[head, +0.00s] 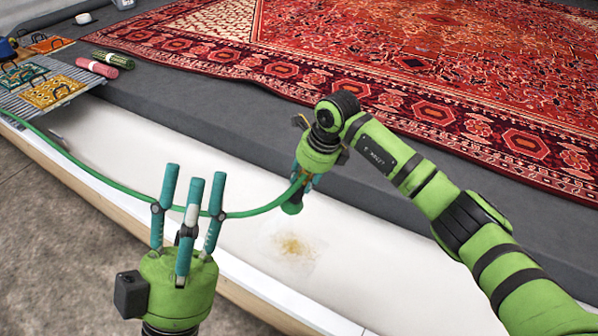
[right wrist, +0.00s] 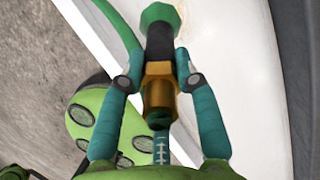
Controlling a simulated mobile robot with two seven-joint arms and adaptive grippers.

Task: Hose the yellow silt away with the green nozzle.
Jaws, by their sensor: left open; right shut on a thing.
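The yellow silt (head: 293,246) is a small brownish-yellow patch on the white trough floor in the head view. My right gripper (head: 303,178) is shut on the green nozzle (head: 292,207), above the trough and a little behind the silt. In the right wrist view the nozzle (right wrist: 158,28) has a green head and a brass collar between the fingers. A green hose (head: 258,211) runs from the nozzle leftward past my left gripper. My left gripper (head: 190,195) is open, its fingers pointing up near the hose; whether they touch it I cannot tell.
A red patterned rug (head: 440,70) lies on the grey ledge (head: 200,100) behind the white trough (head: 120,165). At the left, a rack (head: 75,78) holds orange, teal and yellow handled items. Red and green rolls (head: 104,64) lie beside it. The trough around the silt is clear.

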